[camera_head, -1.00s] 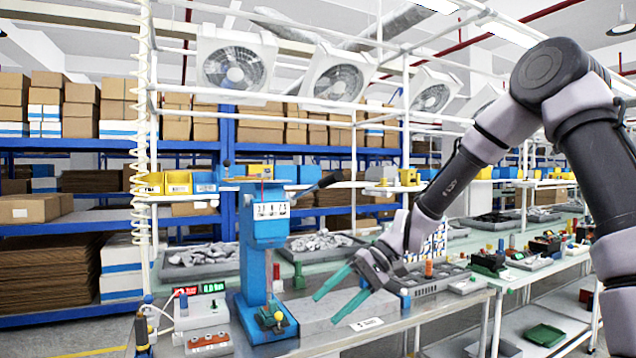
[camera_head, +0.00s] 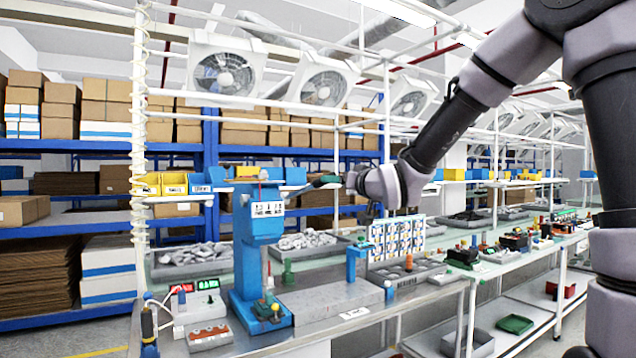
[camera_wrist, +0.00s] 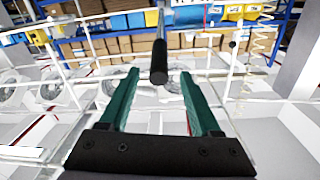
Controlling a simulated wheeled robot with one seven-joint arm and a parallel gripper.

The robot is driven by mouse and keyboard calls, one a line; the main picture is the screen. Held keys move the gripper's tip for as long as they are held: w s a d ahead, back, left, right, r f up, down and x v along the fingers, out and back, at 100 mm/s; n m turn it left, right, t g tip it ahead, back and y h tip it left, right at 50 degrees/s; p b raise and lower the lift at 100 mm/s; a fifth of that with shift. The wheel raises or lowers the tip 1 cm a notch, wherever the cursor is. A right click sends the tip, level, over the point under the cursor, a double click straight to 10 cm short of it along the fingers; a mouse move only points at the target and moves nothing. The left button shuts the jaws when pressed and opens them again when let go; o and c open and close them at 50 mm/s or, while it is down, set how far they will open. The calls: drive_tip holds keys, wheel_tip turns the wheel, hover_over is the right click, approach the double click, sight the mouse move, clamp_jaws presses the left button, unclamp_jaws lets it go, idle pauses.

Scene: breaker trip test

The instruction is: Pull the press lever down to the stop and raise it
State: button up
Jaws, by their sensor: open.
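The blue press (camera_head: 262,235) stands upright on the bench in the head view. Its lever (camera_head: 304,186) sticks out to the right from the press head, with a dark grip angled slightly upward. My gripper (camera_head: 328,181) is at the outer end of this lever, its green fingers partly overlapping the grip there. In the wrist view the black lever grip (camera_wrist: 159,62) points toward me, its end between the two open fingertips. A gap shows on both sides of the grip. My gripper (camera_wrist: 160,75) is open and holds nothing.
A grey block (camera_head: 330,301) lies right of the press base, with a small blue stand (camera_head: 352,265) behind it. Red and green displays (camera_head: 207,284) and a control box are at left. White frame posts (camera_head: 140,150) and fans (camera_head: 222,75) stand behind.

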approach(307, 189)
drive_tip(key=w+r, duration=0.2)
drive_tip(key=w, duration=0.1)
drive_tip(key=shift+w+a+r, duration=0.3)
drive_tip(key=shift+a+r, duration=0.05)
clamp_jaws()
idle(1.3)
